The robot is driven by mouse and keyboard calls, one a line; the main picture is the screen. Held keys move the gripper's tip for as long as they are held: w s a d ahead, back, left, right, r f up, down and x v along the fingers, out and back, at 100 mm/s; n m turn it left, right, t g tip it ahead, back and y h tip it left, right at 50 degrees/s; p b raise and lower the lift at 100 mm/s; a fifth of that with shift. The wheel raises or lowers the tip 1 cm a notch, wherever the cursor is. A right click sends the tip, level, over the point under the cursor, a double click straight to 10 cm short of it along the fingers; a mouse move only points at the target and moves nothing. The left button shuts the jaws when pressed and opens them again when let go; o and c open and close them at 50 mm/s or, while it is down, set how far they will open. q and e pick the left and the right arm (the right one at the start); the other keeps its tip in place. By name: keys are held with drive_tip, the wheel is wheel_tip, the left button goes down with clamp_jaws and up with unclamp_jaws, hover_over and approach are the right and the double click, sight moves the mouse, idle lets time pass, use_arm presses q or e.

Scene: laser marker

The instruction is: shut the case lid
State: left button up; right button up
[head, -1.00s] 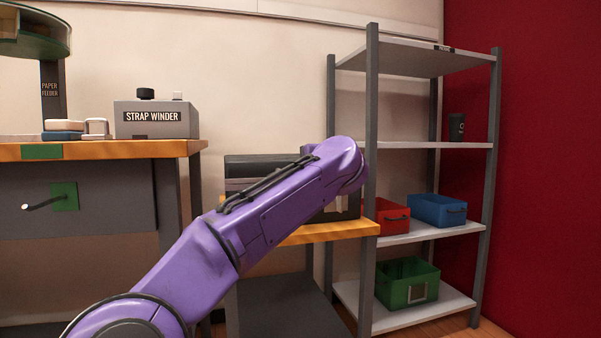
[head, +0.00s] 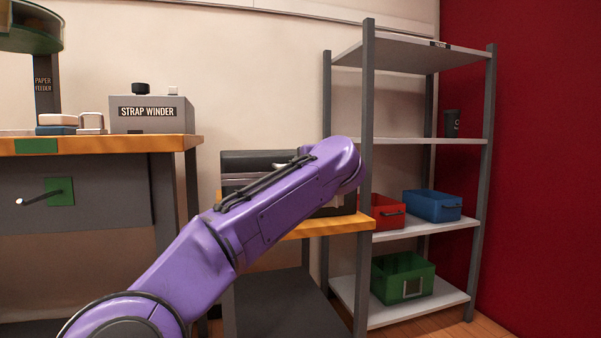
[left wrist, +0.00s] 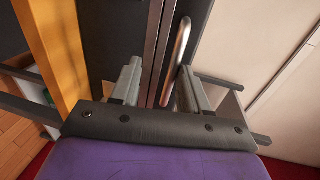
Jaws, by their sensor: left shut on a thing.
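The dark grey case (head: 235,170) stands on the wooden-topped table (head: 335,225) in the middle of the head view. My purple left arm crosses in front of it and hides much of its front and right side. How far the lid stands open cannot be told. In the left wrist view, a shiny metal bar handle (left wrist: 179,48) runs beside a dark panel of the case. My left gripper (left wrist: 160,72) is shut on the handle, which shows between its fingers. My right gripper is not in view.
A grey shelf rack (head: 367,100) stands close to the right, holding a red bin (head: 385,213), a blue bin (head: 432,205) and a green bin (head: 402,278). A strap winder (head: 152,115) stands on the left bench (head: 110,146). The wall is behind the case.

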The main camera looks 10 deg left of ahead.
use_arm(q)
drive_tip(key=shift+f, duration=0.2)
drive_tip(key=v, duration=1)
drive_tip(key=shift+s+d+r, duration=0.2)
